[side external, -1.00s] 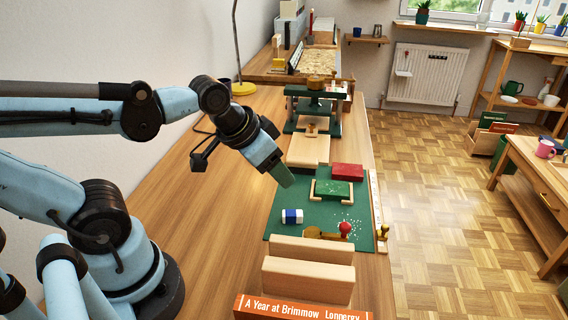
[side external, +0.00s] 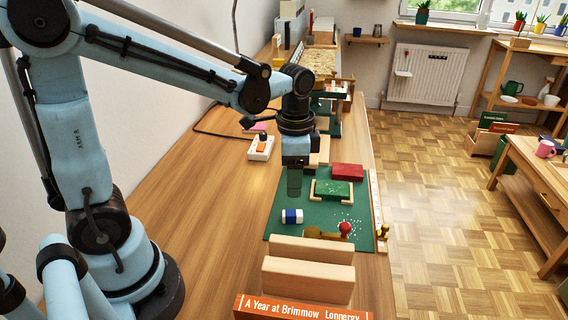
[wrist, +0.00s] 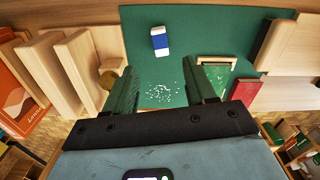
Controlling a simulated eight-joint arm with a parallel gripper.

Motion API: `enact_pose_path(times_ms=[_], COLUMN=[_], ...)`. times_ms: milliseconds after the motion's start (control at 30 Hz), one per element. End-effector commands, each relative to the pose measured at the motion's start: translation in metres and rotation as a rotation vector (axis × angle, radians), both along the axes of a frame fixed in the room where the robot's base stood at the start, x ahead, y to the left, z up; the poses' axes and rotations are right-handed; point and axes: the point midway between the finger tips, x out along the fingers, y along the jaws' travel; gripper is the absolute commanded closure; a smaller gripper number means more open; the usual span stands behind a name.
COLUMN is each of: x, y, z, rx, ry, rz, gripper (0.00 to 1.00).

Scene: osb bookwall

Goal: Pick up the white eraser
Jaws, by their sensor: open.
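The white eraser (side external: 292,216) has a blue sleeve and lies on the green mat (side external: 272,240), near its left edge in the side view. It also shows in the wrist view (wrist: 160,41), at the top middle, beyond the fingertips. My gripper (side external: 294,194) points straight down above the mat, a little above and behind the eraser in the side view. In the wrist view its two green fingers (wrist: 165,82) are apart with nothing between them. White crumbs on the mat show between the fingers.
Two wooden blocks (side external: 308,280) stand in front of the eraser. A red-knobbed tool (side external: 344,228) lies right of it. Bare desk lies to the left.

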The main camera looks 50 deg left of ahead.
Motion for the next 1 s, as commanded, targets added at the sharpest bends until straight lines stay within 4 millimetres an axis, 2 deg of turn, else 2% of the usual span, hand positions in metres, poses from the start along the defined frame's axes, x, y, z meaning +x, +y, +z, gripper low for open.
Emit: enact_pose_path(times_ms=[200,567,800,1000], x=[0.001,0.000,0.000,0.000], y=[0.000,0.000,0.001,0.001], z=[-0.030,-0.051,-0.079,-0.094], rx=[0.000,0.000,0.000,-0.001], ry=[-0.001,-0.002,-0.002,-0.004], rz=[0.001,0.002,0.002,0.002], gripper=[0.45,0.45,0.45,0.45])
